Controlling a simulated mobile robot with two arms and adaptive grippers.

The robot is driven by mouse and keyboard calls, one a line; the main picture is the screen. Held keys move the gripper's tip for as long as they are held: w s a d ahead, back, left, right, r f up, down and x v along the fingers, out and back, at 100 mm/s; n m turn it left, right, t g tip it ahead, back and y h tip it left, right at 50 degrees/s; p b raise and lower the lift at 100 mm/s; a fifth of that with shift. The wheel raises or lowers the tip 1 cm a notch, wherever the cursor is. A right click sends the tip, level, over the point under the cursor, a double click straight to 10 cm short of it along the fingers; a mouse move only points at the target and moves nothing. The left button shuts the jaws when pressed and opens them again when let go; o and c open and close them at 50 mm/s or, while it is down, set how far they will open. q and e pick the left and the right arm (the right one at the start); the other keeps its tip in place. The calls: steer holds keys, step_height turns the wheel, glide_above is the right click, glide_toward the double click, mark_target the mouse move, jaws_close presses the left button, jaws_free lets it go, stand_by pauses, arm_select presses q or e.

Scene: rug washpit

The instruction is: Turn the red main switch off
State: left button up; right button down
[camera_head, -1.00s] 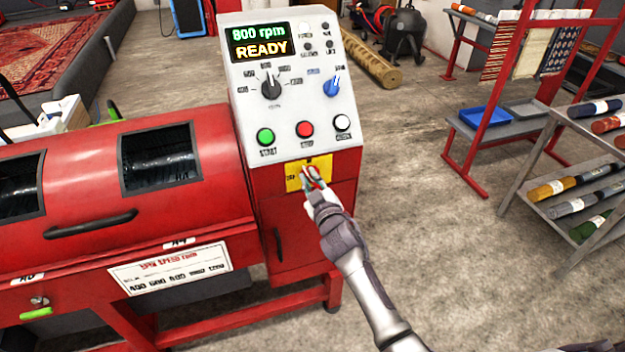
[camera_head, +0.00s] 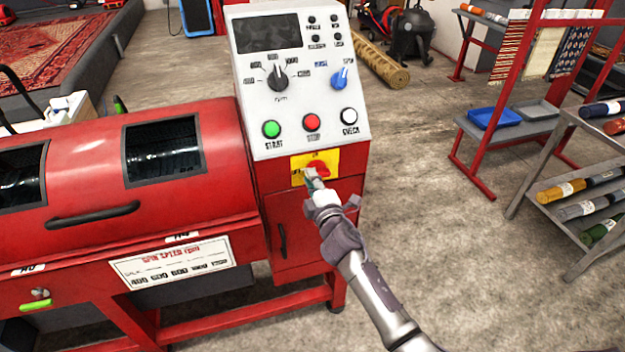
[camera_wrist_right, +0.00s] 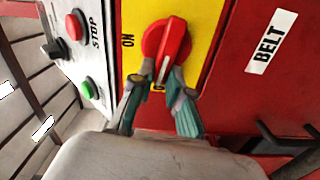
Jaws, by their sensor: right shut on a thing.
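The red main switch (camera_head: 319,167) sits on a yellow plate (camera_head: 329,155) on the front of the red machine, below the push buttons. My right gripper (camera_head: 312,179) is at the switch. In the right wrist view its two fingers (camera_wrist_right: 163,77) are closed on either side of the handle of the red main switch (camera_wrist_right: 166,45). The handle points away from the ON mark, toward a second label that the gripper partly hides. The display (camera_head: 268,33) is dark. My left gripper is not in view.
The control panel has green (camera_head: 271,129), red (camera_head: 312,122) and white (camera_head: 349,116) buttons close above the switch. A cabinet handle (camera_head: 283,241) is below it. A rack with rolled items (camera_head: 587,182) stands at the right. The floor between is clear.

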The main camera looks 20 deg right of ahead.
steer(key=shift+f+n, duration=0.3)
steer(key=shift+n, duration=0.5)
steer(key=c, duration=1.1)
jaws_free()
steer(key=s, duration=1.2)
steer(key=shift+d, duration=0.2)
